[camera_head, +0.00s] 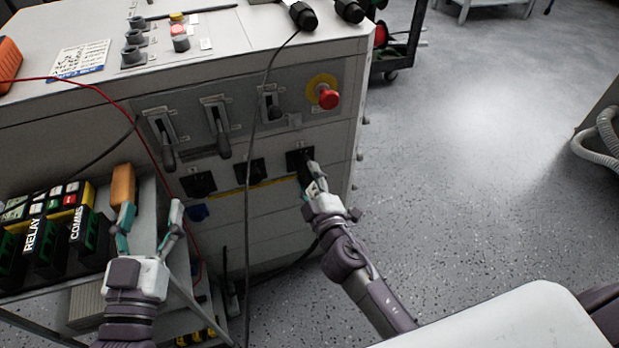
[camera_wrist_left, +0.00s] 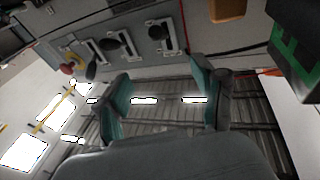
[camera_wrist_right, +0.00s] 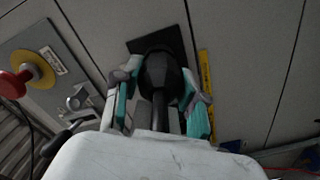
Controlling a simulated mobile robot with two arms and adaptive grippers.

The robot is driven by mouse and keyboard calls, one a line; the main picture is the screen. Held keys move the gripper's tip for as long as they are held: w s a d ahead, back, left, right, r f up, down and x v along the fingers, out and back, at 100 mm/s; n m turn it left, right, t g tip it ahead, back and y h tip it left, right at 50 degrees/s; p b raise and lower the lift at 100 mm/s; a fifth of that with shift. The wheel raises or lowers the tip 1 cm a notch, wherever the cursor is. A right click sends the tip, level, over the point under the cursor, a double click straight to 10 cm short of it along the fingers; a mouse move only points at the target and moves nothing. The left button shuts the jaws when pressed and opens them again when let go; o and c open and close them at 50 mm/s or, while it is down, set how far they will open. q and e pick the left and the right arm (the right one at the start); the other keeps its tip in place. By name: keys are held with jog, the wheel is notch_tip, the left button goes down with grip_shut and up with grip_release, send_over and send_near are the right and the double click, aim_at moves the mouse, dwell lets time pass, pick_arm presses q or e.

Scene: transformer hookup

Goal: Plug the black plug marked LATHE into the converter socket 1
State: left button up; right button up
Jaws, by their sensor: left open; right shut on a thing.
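My right gripper (camera_head: 311,186) is shut on a black plug (camera_wrist_right: 160,72), at the rightmost of the black sockets (camera_head: 297,157) on the cabinet front. In the right wrist view the plug's front meets or nearly meets the square socket plate (camera_wrist_right: 143,46); I cannot tell how deep it sits. Its cord runs back between the fingers. No LATHE marking is legible. The middle socket (camera_head: 250,172) and left socket (camera_head: 198,184) look empty; their numbers are unreadable. My left gripper (camera_head: 150,208) is open and empty, low in front of the cabinet, near an orange block (camera_head: 123,183).
Above the sockets are lever switches (camera_head: 220,130) and a red emergency button (camera_head: 328,98). Two other black plugs (camera_head: 303,15) (camera_head: 349,10) lie on the cabinet top. A dark cable hangs down the front. RELAY and COMMS modules (camera_head: 75,235) stand at left.

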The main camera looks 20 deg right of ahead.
jog(key=shift+w+d+r+m+b, duration=0.1)
jog(key=shift+w+r+m+b, duration=0.1)
jog(key=shift+m, duration=0.45)
jog(key=shift+w+r+m+b, duration=0.1)
jog(key=shift+r+m, duration=0.05)
jog(key=shift+m, duration=1.9)
pick_arm(q)
jog(key=r, duration=0.1)
jog(key=r+t, duration=0.2)
jog(key=shift+s+d+r+h, duration=0.1)
jog(key=shift+s+d+h, duration=0.05)
jog(key=shift+s+h, duration=0.2)
pick_arm(e)
jog(key=shift+m, duration=0.4)
jog(key=o, duration=1.3)
jog(key=shift+s+f, duration=0.1)
jog(key=shift+s, duration=0.05)
